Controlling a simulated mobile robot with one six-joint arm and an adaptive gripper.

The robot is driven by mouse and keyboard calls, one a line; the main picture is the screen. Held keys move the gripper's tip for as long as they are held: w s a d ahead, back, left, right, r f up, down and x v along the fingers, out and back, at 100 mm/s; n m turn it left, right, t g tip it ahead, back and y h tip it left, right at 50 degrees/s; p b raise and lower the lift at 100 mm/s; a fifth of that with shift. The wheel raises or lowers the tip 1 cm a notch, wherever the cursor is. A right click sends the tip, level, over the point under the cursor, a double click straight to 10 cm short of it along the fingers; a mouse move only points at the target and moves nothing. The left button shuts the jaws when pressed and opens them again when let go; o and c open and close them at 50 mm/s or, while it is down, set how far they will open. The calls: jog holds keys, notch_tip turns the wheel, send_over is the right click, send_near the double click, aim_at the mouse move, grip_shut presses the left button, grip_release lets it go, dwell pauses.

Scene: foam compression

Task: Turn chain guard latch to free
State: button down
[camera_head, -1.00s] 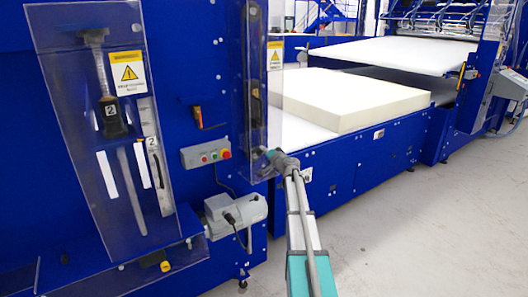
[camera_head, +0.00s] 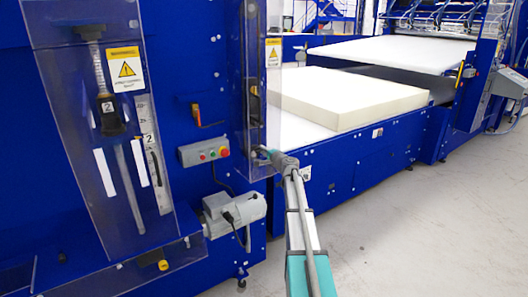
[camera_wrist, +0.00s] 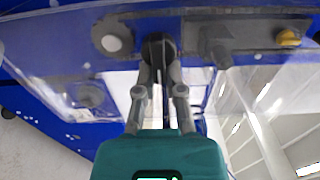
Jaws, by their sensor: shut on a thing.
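My gripper (camera_wrist: 160,62) is shut on a dark round knob (camera_wrist: 157,46) in the wrist view, which appears to be the chain guard latch. The knob sits on a grey strip along a clear guard. In the head view my gripper (camera_head: 262,153) reaches the lower part of the narrow clear guard (camera_head: 257,110) on the blue machine. The latch is too small there to make out, and its turned position cannot be told.
A grey button box (camera_head: 204,152) and a grey motor (camera_head: 233,209) are left of my gripper. A large clear cover (camera_head: 75,150) stands further left. A foam block (camera_head: 350,98) lies on the white bed at right. The floor (camera_head: 420,240) at right is clear.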

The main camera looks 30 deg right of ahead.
jog(key=shift+a, duration=0.3)
jog(key=c, duration=0.7)
grip_release()
jog(key=shift+w, duration=0.1)
jog(key=shift+d, duration=0.1)
jog(key=shift+s+d, duration=0.15)
jog(key=shift+s, duration=2.85)
jog(key=shift+s+d, duration=0.1)
jog(key=shift+s, duration=2.9)
